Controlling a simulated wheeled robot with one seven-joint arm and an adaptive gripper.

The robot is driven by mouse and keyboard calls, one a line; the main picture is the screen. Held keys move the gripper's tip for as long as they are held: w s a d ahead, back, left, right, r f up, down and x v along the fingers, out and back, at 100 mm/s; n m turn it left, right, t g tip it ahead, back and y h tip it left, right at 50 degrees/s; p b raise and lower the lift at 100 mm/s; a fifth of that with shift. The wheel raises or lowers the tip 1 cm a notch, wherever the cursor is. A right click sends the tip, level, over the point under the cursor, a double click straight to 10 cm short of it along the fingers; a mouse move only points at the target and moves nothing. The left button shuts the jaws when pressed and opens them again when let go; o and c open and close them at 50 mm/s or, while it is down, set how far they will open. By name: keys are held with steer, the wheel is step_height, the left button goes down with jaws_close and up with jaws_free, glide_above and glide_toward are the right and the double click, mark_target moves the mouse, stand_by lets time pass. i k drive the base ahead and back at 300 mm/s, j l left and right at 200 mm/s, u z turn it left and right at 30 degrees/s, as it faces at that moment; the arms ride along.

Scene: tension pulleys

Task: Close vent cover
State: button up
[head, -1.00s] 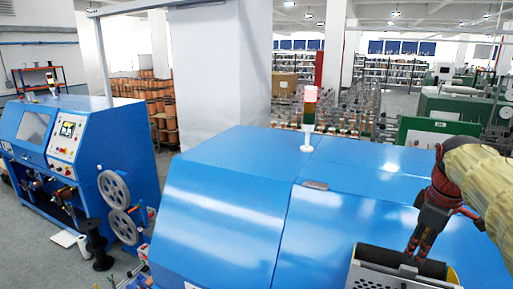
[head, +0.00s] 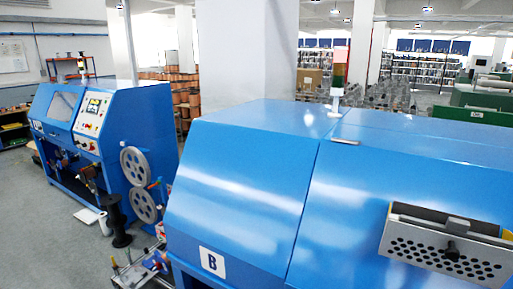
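The vent cover (head: 425,254) is at the lower right of the head view, on the sloping front of the blue machine (head: 250,180) marked B. It is a light grey metal plate with rows of round holes and a black knob (head: 451,251) near its middle. My gripper is out of view, and nothing of my arm shows.
A second blue machine (head: 100,130) with a control panel and grey reels (head: 135,167) stands at the left. A white pillar (head: 240,60) rises behind. A signal light (head: 337,80) stands on the near machine. Grey floor (head: 60,240) is open at the lower left.

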mark_target(488, 265)
steer(key=k+l, duration=0.2)
steer(key=k, duration=0.3)
steer(key=k+l+u, duration=0.1)
steer(key=k, duration=0.4)
